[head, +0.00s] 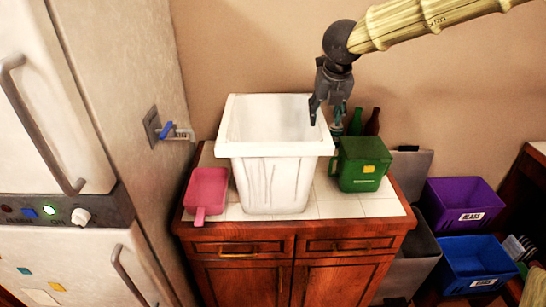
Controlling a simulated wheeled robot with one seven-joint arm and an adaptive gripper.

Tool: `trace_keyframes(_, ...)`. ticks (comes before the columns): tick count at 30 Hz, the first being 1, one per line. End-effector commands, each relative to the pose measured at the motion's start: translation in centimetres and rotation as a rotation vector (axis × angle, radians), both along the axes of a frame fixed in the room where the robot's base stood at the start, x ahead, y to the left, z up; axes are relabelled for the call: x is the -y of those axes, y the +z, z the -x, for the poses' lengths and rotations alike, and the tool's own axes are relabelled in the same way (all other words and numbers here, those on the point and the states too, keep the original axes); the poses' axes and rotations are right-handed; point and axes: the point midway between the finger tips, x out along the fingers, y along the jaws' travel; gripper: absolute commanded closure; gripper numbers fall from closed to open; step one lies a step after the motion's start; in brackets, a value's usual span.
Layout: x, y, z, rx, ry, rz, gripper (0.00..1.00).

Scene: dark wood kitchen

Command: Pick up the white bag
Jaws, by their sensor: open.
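A white, open-topped, square container (273,180) stands upright on the tiled counter top. It is the only bag-like white thing in view, and I cannot tell whether it is a soft bag or a stiff bin. Its rim is wide and its front has faint creases. My gripper (326,118) points down over the container's right rear rim, with its fingers open and nothing seen between them. I cannot tell whether the fingers touch the rim.
A pink scoop (206,190) lies left of the container. A green box-shaped jug (362,164) stands close on its right, with a green bottle (354,122) and a dark red bottle (372,122) behind. A fridge (120,70) stands left. Purple (461,203) and blue (474,262) bins sit lower right.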

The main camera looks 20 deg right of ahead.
Motion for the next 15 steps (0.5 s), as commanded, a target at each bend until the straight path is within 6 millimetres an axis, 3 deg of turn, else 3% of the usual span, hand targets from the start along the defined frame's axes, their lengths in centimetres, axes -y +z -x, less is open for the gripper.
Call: trace_keyframes(15,0.1,-4.4,-1.7,-0.001,0.003,0.001,0.51)
